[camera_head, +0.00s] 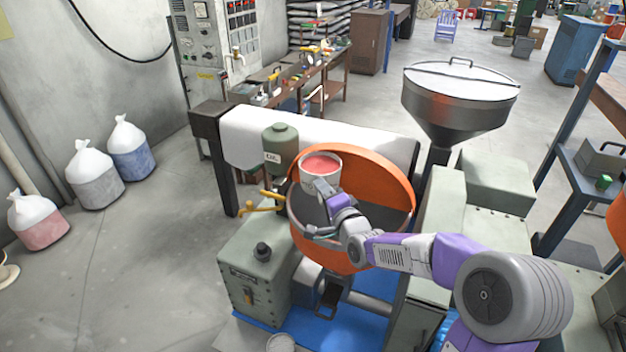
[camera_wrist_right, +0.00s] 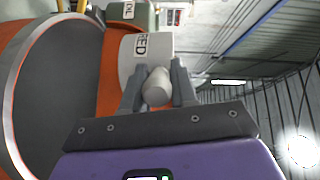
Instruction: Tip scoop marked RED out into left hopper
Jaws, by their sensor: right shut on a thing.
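The scoop marked RED (camera_head: 321,164) is a white cup with red material inside, over the far left part of the left hopper. It looks about upright, its open top showing the red contents. My right gripper (camera_head: 325,187) is shut on its handle; in the right wrist view the fingers (camera_wrist_right: 158,88) clasp the grey handle, and the RED label shows on the scoop's wall (camera_wrist_right: 146,48). The left hopper (camera_head: 401,186) is orange with a grey inside, its mouth open; its near part is hidden by my right arm. My left gripper is not in view.
A green OIL bottle (camera_head: 281,147) and yellow valve handles (camera_head: 262,203) stand left of the hopper. A steel covered funnel (camera_head: 461,95) stands behind right. Green machine boxes (camera_head: 258,262) flank the hopper.

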